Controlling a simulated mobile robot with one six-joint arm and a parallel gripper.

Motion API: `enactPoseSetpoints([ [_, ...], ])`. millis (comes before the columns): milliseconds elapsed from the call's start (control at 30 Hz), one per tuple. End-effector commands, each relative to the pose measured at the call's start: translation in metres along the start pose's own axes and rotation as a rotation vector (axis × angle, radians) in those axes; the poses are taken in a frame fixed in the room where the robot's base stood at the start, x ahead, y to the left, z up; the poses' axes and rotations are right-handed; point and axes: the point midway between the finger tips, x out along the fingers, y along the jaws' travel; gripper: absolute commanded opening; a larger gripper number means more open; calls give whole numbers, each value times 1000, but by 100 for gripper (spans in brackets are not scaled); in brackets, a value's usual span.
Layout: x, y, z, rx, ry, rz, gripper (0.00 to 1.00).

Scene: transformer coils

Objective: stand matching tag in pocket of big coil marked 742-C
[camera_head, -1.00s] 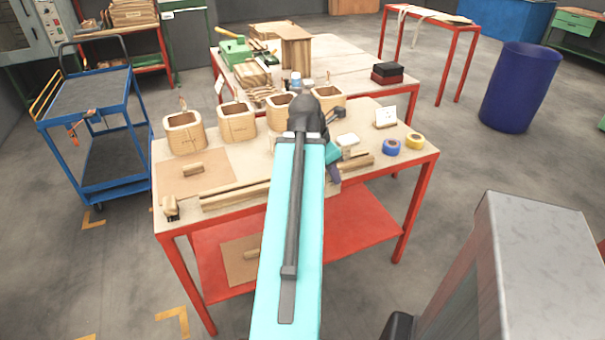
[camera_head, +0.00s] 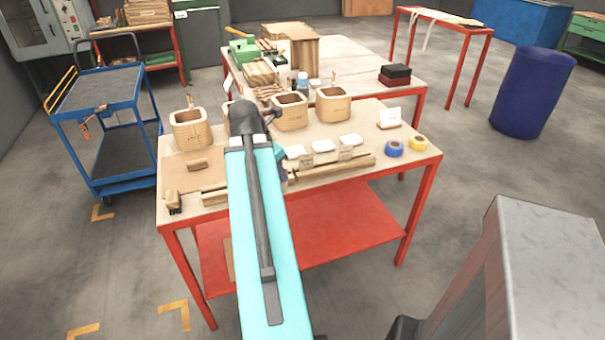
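Several tan wooden coils with open tops stand in a row along the back of the front table: the far left coil (camera_head: 190,131), one mostly hidden behind my arm (camera_head: 227,109), one right of the arm (camera_head: 290,113), and the rightmost (camera_head: 333,107). Dark marks show on their fronts but are too small to read. Pale tags stick up from some coils. White flat pieces (camera_head: 294,152), (camera_head: 323,146), (camera_head: 350,140) lie in front of the right coils, with small tan upright pieces (camera_head: 345,153) near the wooden strips. My gripper is largely hidden behind my arm; its fingers cannot be made out.
Wooden strips (camera_head: 332,169) lie along the front table's edge. A brown board (camera_head: 183,177) lies at left. A blue cart (camera_head: 98,91) stands left of the table.

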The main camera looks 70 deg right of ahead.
Motion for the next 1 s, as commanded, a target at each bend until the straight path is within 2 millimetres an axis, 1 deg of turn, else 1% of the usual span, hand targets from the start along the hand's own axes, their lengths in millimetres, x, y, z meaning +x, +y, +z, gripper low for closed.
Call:
enactPoseSetpoints([
  [33, -4, 10, -11, -23, 0, 9, 0],
  [100, -8, 22, -25, -50, 0, 20, 0],
  [267, -19, 48, -59, -109, 1, 44, 0],
  [500, -38, 82, -113, -190, 2, 77, 0],
  [700, -54, 106, -160, -249, 3, 102, 0],
  [867, -67, 122, -200, -291, 4, 119, 0],
  [1000, -79, 133, -236, -323, 5, 131, 0],
])
